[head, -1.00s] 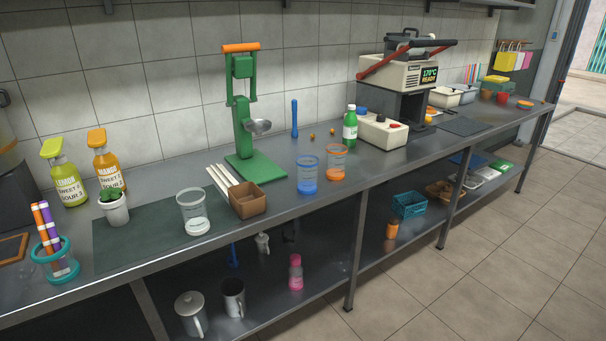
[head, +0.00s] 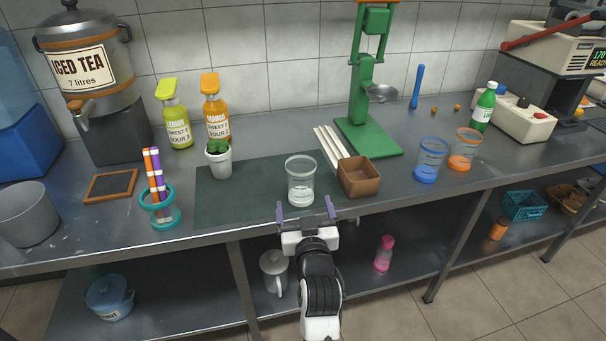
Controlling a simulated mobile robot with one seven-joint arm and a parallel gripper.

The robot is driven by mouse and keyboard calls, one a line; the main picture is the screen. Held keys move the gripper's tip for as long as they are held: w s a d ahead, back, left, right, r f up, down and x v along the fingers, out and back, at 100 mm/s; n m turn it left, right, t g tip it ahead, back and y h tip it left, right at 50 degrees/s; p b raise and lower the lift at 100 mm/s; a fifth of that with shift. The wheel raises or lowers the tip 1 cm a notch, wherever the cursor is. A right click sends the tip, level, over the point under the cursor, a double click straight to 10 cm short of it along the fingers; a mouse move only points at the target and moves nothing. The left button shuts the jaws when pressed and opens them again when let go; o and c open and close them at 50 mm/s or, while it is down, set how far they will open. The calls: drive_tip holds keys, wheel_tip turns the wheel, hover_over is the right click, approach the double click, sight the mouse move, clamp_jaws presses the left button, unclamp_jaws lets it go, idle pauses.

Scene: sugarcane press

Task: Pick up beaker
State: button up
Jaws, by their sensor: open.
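The clear beaker (head: 301,182) stands upright on the dark green mat on the steel counter, with white markings on its side. My gripper (head: 306,211) is in front of the beaker at the counter's front edge. Its two purple-grey fingers are spread apart with nothing between them. The fingertips look close to the beaker's base in the picture, but I cannot tell the exact gap. Two other cups stand to the right, one with a blue rim (head: 429,160) and one with an orange rim (head: 464,150).
The green press (head: 368,136) stands behind. The mat (head: 250,200) is clear between plant and beaker.

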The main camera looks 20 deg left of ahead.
sight(300, 169)
drive_tip(key=p+x, duration=0.1)
drive_tip(key=x, duration=0.3)
drive_tip(key=p+x, duration=0.1)
drive_tip(key=x, duration=0.4)
drive_tip(key=f+p+x, duration=0.1)
drive_tip(key=p+x, duration=0.1)
drive_tip(key=x, duration=0.2)
drive_tip(key=shift+w+d, duration=0.2)
drive_tip(key=shift+w, duration=0.2)
drive_tip(key=c, duration=1.1)
drive_tip(key=shift+r, duration=0.1)
